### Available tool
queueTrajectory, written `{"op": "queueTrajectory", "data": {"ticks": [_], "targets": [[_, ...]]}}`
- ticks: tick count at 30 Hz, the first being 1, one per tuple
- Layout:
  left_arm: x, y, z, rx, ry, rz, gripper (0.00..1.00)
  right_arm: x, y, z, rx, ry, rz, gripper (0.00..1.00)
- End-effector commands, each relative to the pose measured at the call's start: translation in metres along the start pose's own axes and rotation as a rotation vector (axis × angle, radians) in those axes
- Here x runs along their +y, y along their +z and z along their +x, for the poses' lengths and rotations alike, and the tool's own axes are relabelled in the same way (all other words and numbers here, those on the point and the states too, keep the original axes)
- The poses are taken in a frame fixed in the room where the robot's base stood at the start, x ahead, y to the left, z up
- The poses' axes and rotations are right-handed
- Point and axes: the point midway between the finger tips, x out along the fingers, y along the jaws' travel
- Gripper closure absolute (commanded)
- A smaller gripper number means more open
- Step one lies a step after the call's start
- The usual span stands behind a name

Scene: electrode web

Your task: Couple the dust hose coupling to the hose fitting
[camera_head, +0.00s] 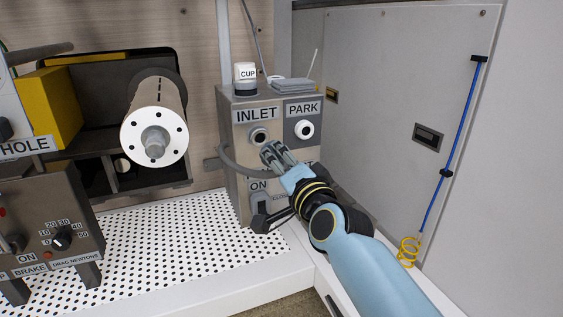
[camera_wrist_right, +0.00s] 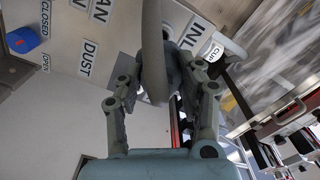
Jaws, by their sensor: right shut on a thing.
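A second round port, with a white ring (camera_head: 304,129), is under PARK. My right gripper (camera_head: 270,151) is just below and right of the INLET fitting. In the right wrist view the gripper (camera_wrist_right: 162,74) is shut on the grey dust hose coupling (camera_wrist_right: 173,72), partly hidden behind the hose (camera_wrist_right: 153,35). The grey hose (camera_head: 238,168) loops from the box's left side toward the gripper. I cannot tell whether the coupling touches the fitting. My left gripper is out of view.
A white cup (camera_head: 245,72) and a grey stack (camera_head: 293,86) stand on the box. A black lever (camera_head: 262,218) sits low on its front, beside my right arm. A roll (camera_head: 154,125) projects at the left. The perforated deck (camera_head: 170,240) is clear in front.

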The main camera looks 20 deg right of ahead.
Motion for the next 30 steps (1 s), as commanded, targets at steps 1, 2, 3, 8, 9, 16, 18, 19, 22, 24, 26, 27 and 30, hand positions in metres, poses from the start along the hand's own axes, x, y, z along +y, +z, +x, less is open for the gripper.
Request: {"op": "queueTrajectory", "data": {"ticks": [1,2,3,8,9,16,18,19,22,24,26,27,30], "targets": [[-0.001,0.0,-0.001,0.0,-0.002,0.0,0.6,-0.001,-0.001,0.005,0.0,-0.001,-0.001,1.0],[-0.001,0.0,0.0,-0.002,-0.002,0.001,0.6,-0.002,-0.001,0.008,0.001,-0.002,-0.001,1.0],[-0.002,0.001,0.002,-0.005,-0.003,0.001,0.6,-0.002,-0.001,0.012,0.001,-0.002,-0.001,1.0],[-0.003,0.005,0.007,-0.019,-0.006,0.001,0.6,-0.001,-0.001,0.028,0.001,-0.001,-0.001,1.0],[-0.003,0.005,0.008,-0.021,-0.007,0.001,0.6,-0.001,-0.001,0.032,0.001,-0.002,-0.001,1.0],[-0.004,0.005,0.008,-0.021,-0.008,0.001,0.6,0.0,-0.001,0.046,0.001,0.0,0.0,1.0],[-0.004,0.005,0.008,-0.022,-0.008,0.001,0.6,0.0,-0.001,0.048,0.001,0.0,0.0,1.0],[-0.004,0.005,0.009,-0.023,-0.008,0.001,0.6,0.0,-0.001,0.049,0.001,0.0,0.0,1.0],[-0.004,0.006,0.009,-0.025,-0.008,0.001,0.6,0.0,0.0,0.05,0.001,0.0,0.0,1.0],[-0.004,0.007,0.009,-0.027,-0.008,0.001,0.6,0.0,0.0,0.05,0.001,0.0,0.0,1.0],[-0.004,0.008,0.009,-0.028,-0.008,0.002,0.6,0.0,0.0,0.05,0.001,0.0,0.0,1.0],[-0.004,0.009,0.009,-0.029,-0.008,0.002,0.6,0.0,0.0,0.05,0.001,0.0,0.0,1.0],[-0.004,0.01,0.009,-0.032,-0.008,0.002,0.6,0.0,0.0,0.05,0.001,0.0,0.0,1.0]]}}
